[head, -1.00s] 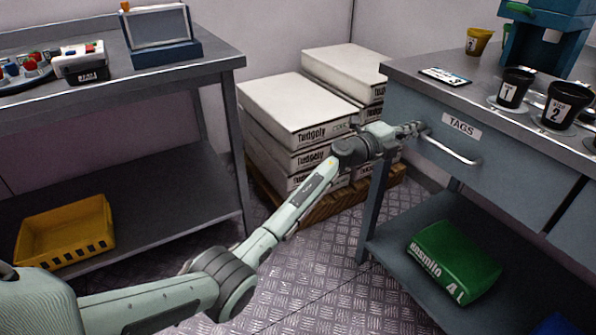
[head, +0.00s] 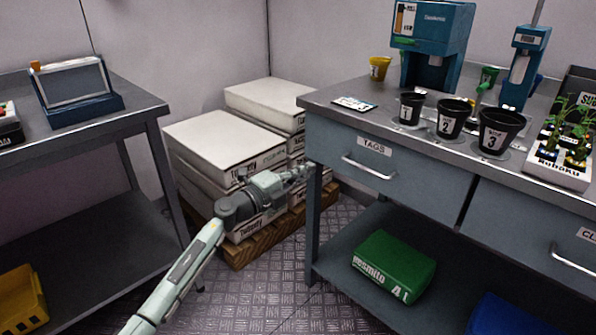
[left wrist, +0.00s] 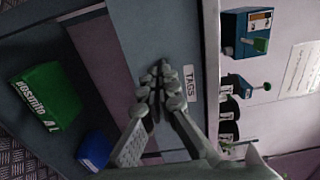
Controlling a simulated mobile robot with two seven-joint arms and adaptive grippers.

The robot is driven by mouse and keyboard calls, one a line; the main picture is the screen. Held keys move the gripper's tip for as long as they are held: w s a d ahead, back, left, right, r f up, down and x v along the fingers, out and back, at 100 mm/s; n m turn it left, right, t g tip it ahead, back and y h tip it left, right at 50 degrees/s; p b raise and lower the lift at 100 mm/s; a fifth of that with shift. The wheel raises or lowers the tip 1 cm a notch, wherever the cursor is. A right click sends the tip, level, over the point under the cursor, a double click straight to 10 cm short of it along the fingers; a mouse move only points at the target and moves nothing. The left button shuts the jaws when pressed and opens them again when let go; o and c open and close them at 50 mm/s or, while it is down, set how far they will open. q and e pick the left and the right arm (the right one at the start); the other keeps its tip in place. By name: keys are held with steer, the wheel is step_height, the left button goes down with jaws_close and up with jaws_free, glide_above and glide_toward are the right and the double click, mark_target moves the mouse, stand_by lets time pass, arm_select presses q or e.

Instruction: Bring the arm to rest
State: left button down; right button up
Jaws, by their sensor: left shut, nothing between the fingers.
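My left arm reaches in from the lower left in the head view, toward the gap between the two benches. My left gripper (head: 302,172) is beside the left end of the right-hand bench, near the drawer labelled TAGS (head: 330,150). Its fingers are closed together and empty, as the left wrist view (left wrist: 160,78) also shows. The drawer appears shut, and its handle (head: 368,168) is apart from the fingers in the head view. My right gripper is in neither view.
Stacked white boxes (head: 222,142) on a wooden pallet stand behind my arm. Black pots (head: 451,118) and a blue dispenser (head: 436,45) stand on the right bench. A green bag (head: 395,265) lies on its lower shelf. A yellow crate (head: 22,300) is at lower left.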

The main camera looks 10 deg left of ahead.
arm_select(q)
steer(key=s+a+f+n+g+y, duration=0.1)
steer(key=s+a+f+n+y, duration=0.65)
steer(key=a+f+n, duration=0.3)
steer(key=s+a+f+n+y, duration=0.6)
steer(key=s+a+f+n, duration=0.35)
steer(key=f, duration=0.25)
steer(key=s+f+n+g, duration=0.2)
steer(key=s+f+g, duration=0.3)
steer(key=s, duration=0.9)
steer(key=s+f+n+g+h, duration=0.1)
steer(key=s+f+g, duration=0.4)
steer(key=s+f, duration=0.7)
steer(key=shift+s+a+n, duration=0.25)
steer(key=shift+s+n, duration=0.25)
steer(key=shift+s, duration=0.35)
